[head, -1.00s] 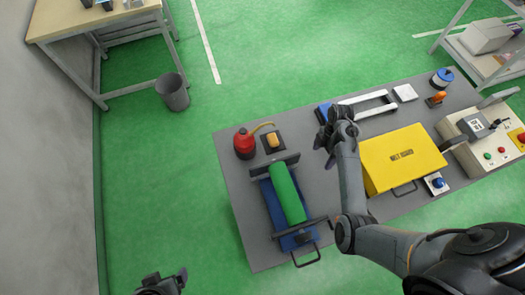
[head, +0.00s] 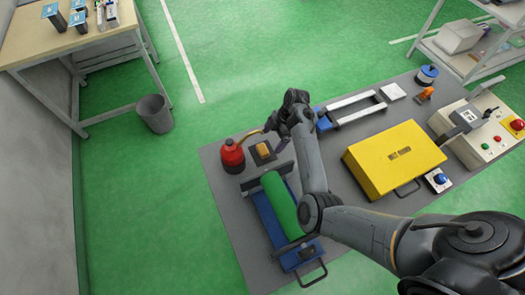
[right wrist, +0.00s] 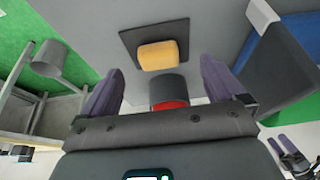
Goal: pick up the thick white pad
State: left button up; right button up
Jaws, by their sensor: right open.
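A small white square pad (head: 392,91) lies flat on the grey table near its far edge, at the right end of the white-railed frame. How thick it is cannot be told. My right gripper (head: 280,117) is above the table, well to the left of the pad, near the red can and the yellow block. In the right wrist view my right gripper (right wrist: 162,88) has its fingers apart with nothing held between them. The white pad is not clearly seen in that view.
A red can (head: 232,156) and a yellow block (head: 263,151) on a dark plate stand near the gripper. The green roller (head: 278,203) is in front. A yellow box (head: 395,158) and a control panel (head: 482,135) fill the right. The white-railed frame (head: 357,109) lies behind.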

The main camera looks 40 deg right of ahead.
aim_at(265, 148)
jog(key=shift+w+x, duration=0.1)
jog(key=shift+x, duration=1.2)
jog(key=shift+w+x, duration=0.15)
jog(key=shift+x, duration=1.2)
jog(key=shift+a+r, duration=0.1)
jog(key=shift+a, duration=0.05)
jog(key=shift+c, duration=0.4)
jog(key=c, duration=1.1)
jog(key=shift+c, duration=0.2)
jog(key=shift+r, duration=0.2)
